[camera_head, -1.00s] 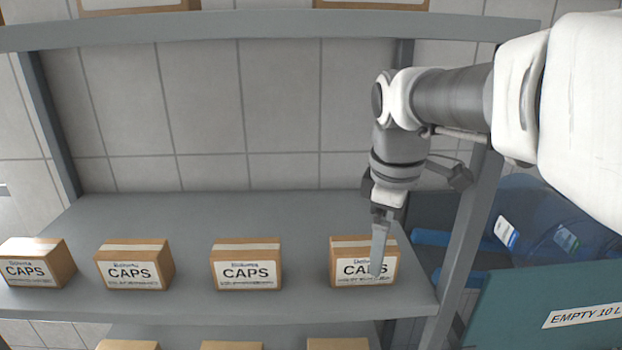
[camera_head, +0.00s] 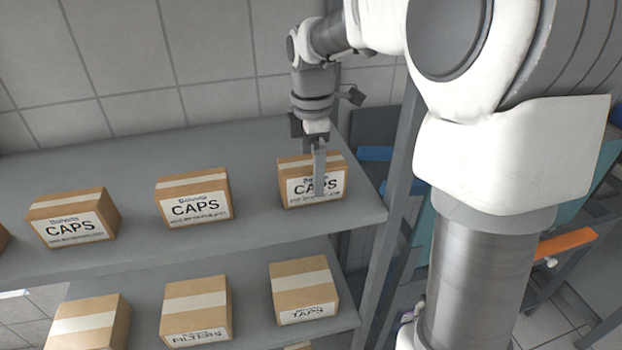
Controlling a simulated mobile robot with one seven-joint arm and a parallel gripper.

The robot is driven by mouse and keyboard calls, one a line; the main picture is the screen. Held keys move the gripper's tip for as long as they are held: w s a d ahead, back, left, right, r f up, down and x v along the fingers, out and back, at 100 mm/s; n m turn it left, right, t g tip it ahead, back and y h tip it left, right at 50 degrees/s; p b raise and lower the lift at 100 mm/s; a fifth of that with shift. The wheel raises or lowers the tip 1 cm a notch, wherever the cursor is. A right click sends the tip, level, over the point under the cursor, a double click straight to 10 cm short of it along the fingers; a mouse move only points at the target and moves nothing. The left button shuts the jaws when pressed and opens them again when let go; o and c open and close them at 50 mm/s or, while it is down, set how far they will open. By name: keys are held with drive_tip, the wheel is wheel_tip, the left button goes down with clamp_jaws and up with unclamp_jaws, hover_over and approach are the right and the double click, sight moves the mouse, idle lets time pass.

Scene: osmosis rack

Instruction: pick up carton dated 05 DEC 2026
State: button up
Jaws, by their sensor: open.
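Several brown cartons labelled CAPS stand in a row on the upper grey shelf (camera_head: 150,258). The small print under each name, where a date could be, is too small to read, so I cannot tell which one is dated 05 DEC 2026. My gripper (camera_head: 320,192) points down at the rightmost CAPS carton (camera_head: 297,162). A finger shows in front of its label and hides part of the lettering. The gripper is open; whether it touches the carton I cannot tell. The middle CAPS carton (camera_head: 193,198) and the left CAPS carton (camera_head: 72,218) stand apart from it.
The shelf below holds a TAPS carton (camera_head: 302,290), a FILTERS carton (camera_head: 195,312) and another carton (camera_head: 88,322). A grey rack post (camera_head: 393,190) stands just right of the rightmost CAPS carton. Bare shelf lies between the cartons.

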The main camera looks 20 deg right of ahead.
drive_tip(key=shift+f, duration=0.35)
drive_tip(key=c, duration=1.5)
drive_tip(key=shift+r, duration=0.1)
drive_tip(key=shift+c, duration=0.2)
